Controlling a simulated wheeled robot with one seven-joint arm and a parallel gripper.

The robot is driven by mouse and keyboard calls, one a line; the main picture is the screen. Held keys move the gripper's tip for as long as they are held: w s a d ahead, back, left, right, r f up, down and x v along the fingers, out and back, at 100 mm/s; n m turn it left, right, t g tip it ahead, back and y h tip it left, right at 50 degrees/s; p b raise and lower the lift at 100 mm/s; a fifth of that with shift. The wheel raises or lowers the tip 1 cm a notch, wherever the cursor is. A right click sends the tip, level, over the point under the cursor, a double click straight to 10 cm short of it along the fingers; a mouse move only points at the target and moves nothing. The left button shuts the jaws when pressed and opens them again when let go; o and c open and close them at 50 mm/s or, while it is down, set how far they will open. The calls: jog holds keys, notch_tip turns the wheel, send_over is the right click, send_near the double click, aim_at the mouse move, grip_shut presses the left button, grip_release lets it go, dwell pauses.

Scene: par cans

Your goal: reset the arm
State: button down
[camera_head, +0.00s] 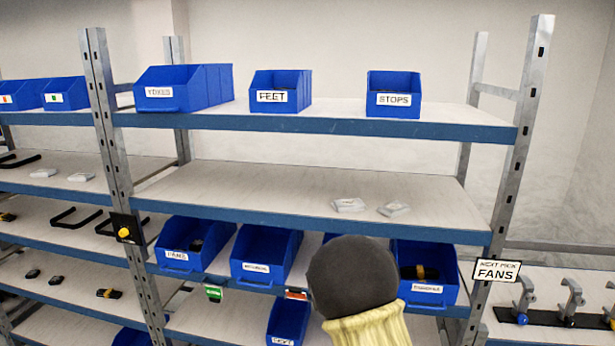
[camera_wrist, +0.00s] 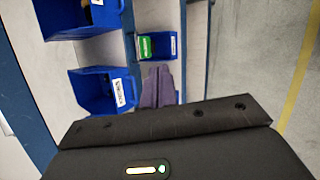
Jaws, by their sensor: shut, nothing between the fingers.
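My gripper (camera_wrist: 158,72) shows in the wrist view as two greyish-purple fingers, shut together and empty, beyond the dark wrist housing. The fingers point toward a shelf with blue bins; whether they touch anything cannot be told. In the head view a dark rounded part of my arm with a yellow ribbed sleeve stands in front of the lower shelves. My gripper is hidden there.
A rack holds blue bins: YOKES (camera_head: 185,88), FEET (camera_head: 280,92) and STOPS (camera_head: 393,95) on top, more lower down. The middle shelf (camera_head: 250,190) is mostly bare, with white packets (camera_head: 348,205). A FANS sign (camera_head: 497,271) hangs at the right post.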

jog(key=s+r+m+g+y+b, duration=0.2)
jog(key=s+m+y, duration=0.3)
jog(key=s+m, duration=1.1)
jog(key=s+g, duration=0.1)
jog(key=s, duration=0.9)
jog(key=shift+d+r+g, duration=0.25)
jog(key=shift+r+g, duration=0.05)
jog(key=shift+r, duration=0.05)
jog(key=shift+s, duration=0.15)
